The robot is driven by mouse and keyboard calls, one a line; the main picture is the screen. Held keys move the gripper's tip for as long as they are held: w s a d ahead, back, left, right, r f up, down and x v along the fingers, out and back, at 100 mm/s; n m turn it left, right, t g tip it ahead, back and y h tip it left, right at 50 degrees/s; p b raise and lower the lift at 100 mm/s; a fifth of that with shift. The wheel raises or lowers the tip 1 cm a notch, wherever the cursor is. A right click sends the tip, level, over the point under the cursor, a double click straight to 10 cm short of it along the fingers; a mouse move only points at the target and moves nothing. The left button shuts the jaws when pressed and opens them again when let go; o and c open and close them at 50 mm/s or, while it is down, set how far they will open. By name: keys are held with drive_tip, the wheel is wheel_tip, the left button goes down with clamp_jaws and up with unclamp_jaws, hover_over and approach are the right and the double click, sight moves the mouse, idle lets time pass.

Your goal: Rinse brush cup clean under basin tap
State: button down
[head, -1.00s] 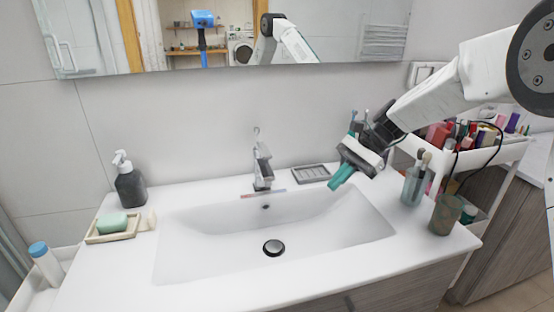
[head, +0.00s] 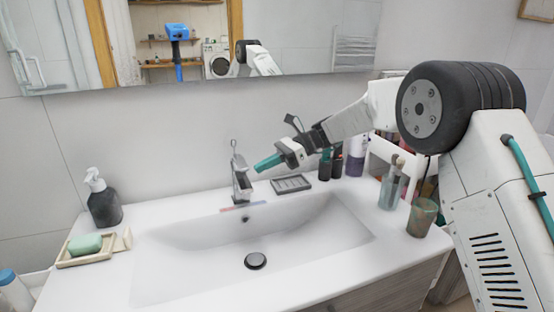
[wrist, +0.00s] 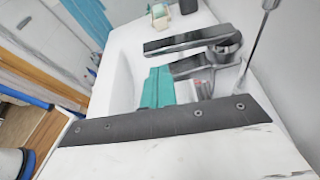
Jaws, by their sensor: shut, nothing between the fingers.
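My gripper (head: 268,162) is shut and empty, its teal fingers pointing left at the tap (head: 241,186), close to its upper part. In the wrist view the shut fingers (wrist: 156,90) lie just in front of the dark metal tap (wrist: 190,40); I cannot tell whether they touch. No water stream shows. The white basin (head: 190,262) looks empty, with a dark drain plug. A murky brown-green cup (head: 422,218) stands upright at the counter's right end. Behind it stands a clear cup (head: 389,192) holding brushes. I cannot tell which one is the brush cup.
A grey soap rack (head: 291,184) and dark bottles (head: 330,166) stand behind the basin on the right. A dark pump bottle (head: 104,205) and a dish with green soap (head: 86,244) are on the left. A mirror (head: 300,40) hangs above. The front counter is clear.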

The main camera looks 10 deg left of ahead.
drive_tip(key=shift+x, duration=1.6)
drive_tip(key=shift+r, duration=0.1)
drive_tip(key=shift+r, duration=0.8)
drive_tip(key=shift+w, duration=0.1)
